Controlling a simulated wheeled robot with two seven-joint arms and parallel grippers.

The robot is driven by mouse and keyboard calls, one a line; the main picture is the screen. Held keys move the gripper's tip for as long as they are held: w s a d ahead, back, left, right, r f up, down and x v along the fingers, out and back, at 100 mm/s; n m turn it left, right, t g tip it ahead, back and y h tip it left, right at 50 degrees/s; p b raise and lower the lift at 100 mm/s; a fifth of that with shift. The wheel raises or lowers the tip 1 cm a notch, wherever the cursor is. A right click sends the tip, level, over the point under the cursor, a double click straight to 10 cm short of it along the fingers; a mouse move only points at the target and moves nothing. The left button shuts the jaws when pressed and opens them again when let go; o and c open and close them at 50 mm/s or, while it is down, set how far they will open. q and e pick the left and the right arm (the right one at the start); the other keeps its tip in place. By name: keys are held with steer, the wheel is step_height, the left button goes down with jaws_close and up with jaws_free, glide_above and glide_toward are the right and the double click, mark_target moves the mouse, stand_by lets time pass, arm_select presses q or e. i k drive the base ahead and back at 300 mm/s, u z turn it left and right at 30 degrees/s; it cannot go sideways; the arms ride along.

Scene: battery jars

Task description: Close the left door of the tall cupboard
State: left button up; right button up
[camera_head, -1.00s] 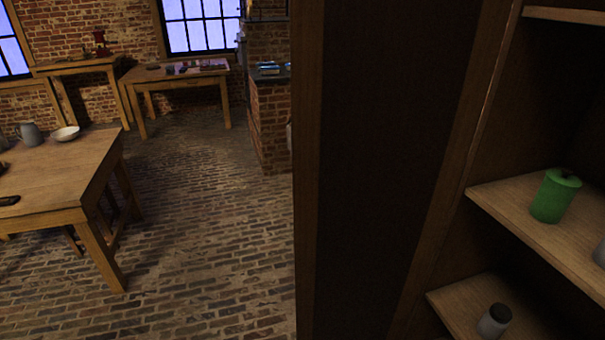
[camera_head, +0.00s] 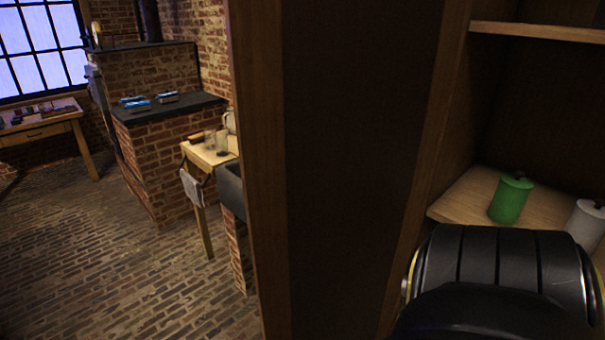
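The tall cupboard stands open at the right, with its shelves (camera_head: 462,205) showing. Its left door (camera_head: 350,170) is swung open, a dark panel in a brown wooden frame that runs from top to bottom of the view. A black rounded link of my own arm is in front of the lower shelves at the bottom right. Neither gripper is in view. The door's handle is not visible.
A green jar (camera_head: 511,199) and a grey jar (camera_head: 585,226) stand on the middle shelf. Left of the door are a small wooden table (camera_head: 212,155), a brick stove (camera_head: 165,150) and a table (camera_head: 45,127) under the window. The brick floor at left is clear.

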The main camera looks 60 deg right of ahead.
mark_target(339, 106)
steer(key=i, duration=2.5)
steer(key=z, duration=4.45)
steer(key=i, duration=0.5)
steer(key=z, duration=0.05)
